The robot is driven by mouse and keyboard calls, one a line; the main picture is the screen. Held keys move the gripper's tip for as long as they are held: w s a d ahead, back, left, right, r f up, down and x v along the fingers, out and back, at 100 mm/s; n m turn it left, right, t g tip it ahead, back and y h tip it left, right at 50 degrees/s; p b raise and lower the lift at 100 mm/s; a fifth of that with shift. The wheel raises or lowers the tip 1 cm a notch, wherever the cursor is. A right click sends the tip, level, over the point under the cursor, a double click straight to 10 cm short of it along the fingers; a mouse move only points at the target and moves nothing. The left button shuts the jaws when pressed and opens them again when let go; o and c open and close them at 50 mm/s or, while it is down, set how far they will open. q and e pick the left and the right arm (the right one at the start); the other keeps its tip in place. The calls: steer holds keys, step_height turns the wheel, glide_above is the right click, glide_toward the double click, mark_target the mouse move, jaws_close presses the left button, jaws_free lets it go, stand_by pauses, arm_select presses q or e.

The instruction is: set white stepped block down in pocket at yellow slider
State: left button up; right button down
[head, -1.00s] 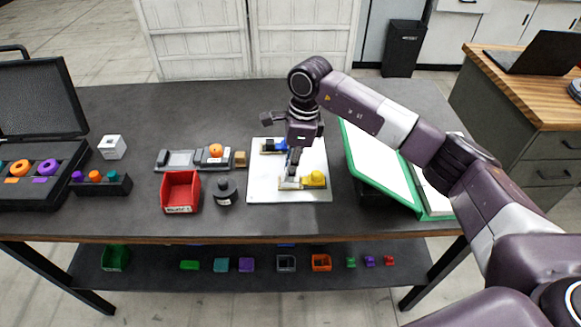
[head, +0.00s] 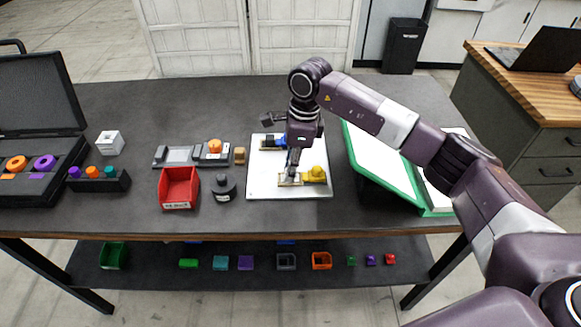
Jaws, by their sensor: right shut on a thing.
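The white pallet plate (head: 262,188) lies on the dark table. The yellow slider (head: 316,174) sits on its right part and a blue slider (head: 272,141) near its back edge. My right gripper (head: 291,176) points down over the plate, just left of the yellow slider. It is shut on the white stepped block, which is small and mostly hidden by the fingers, low at a pale pocket area beside the slider. I cannot tell whether the block touches the pocket floor. My left gripper is not in view.
A green-framed white panel (head: 382,170) stands right of the plate. A dark round part (head: 224,188), a red bin (head: 179,187) and a grey fixture with an orange ring (head: 214,147) stand to its left. A white cube (head: 110,142) is farther left. The table behind is clear.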

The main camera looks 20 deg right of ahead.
steer(key=c, duration=1.7)
jaws_free()
steer(key=shift+o, duration=0.5)
steer(key=o, duration=0.3)
steer(key=shift+o, duration=0.2)
step_height(320, 180, up, 9)
steer(key=p, duration=0.4)
